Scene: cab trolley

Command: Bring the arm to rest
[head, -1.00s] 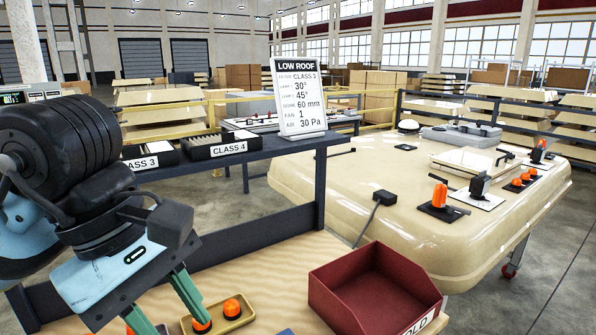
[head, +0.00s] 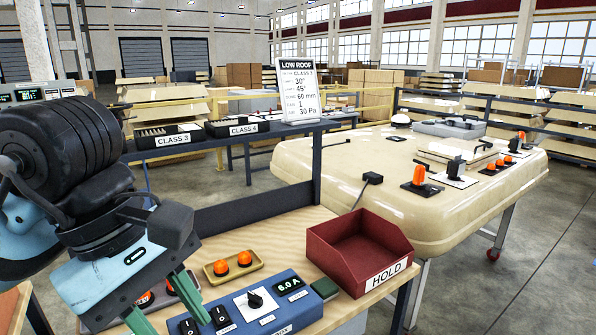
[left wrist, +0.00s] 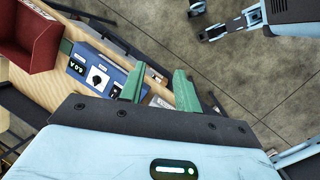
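My left gripper (head: 165,305) hangs at the lower left of the head view, over the near left part of the wooden workbench (head: 292,228). Its two green fingers are apart with nothing between them. The left wrist view also shows the open fingers (left wrist: 160,92), above the bench's edge and the grey floor. A blue control box (head: 281,312) with a dial and a 6.0 A display lies to the right of the fingers in the head view.
A red HOLD bin (head: 345,267) stands on the bench's right. A tan tray (head: 257,263) holds two orange lamps. Behind are a dark shelf (head: 225,146) with class boxes and a LOW ROOF sign (head: 298,88).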

